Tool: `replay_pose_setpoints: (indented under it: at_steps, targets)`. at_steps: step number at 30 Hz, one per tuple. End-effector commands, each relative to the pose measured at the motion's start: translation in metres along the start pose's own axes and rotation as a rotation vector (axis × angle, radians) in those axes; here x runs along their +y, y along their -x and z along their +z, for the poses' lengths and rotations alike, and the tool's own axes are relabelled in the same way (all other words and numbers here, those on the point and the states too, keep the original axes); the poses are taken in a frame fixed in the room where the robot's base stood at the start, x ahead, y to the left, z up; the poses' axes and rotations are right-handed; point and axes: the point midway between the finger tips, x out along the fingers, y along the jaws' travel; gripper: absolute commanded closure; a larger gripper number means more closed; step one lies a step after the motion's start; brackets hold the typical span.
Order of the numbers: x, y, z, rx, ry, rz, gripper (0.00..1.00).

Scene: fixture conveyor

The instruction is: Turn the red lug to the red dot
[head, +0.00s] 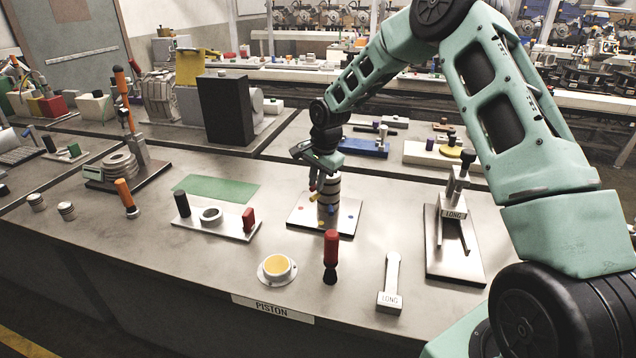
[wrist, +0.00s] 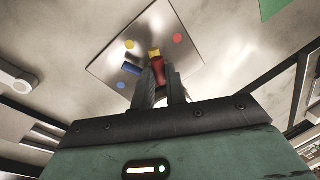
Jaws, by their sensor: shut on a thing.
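The fixture's square metal plate (head: 300,219) carries a stacked silver column (head: 328,195) with coloured lugs in the head view. The plate also shows in the wrist view (wrist: 112,62). My gripper (wrist: 158,74) is shut on the red lug (wrist: 158,69), with one finger on each side of it. A yellow lug (wrist: 154,52) lies just past the red one, and a blue lug (wrist: 130,69) is to its left. The red dot (wrist: 177,39) is up and right of the red lug, apart from it. A yellow dot (wrist: 130,44) and a blue dot (wrist: 121,85) lie left.
A red-and-black handle (head: 330,255) stands in front of the plate. A yellow-topped piston (head: 277,267) and a LONG-labelled part (head: 391,285) are near the front edge. A slotted stand (head: 452,235) is on the right. A green mat (head: 215,188) lies left.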

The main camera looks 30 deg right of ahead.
Motion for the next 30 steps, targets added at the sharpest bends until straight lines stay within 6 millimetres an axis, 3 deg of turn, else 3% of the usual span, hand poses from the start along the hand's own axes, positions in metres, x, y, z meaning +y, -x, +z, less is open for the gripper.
replay_pose_setpoints:
  at_steps: [21, 30]
  targets:
    - [-0.033, -0.006, -0.005, 0.109, -0.534, -0.002, 1.00]
    - [-0.039, -0.007, -0.010, 0.135, -0.666, -0.003, 1.00]
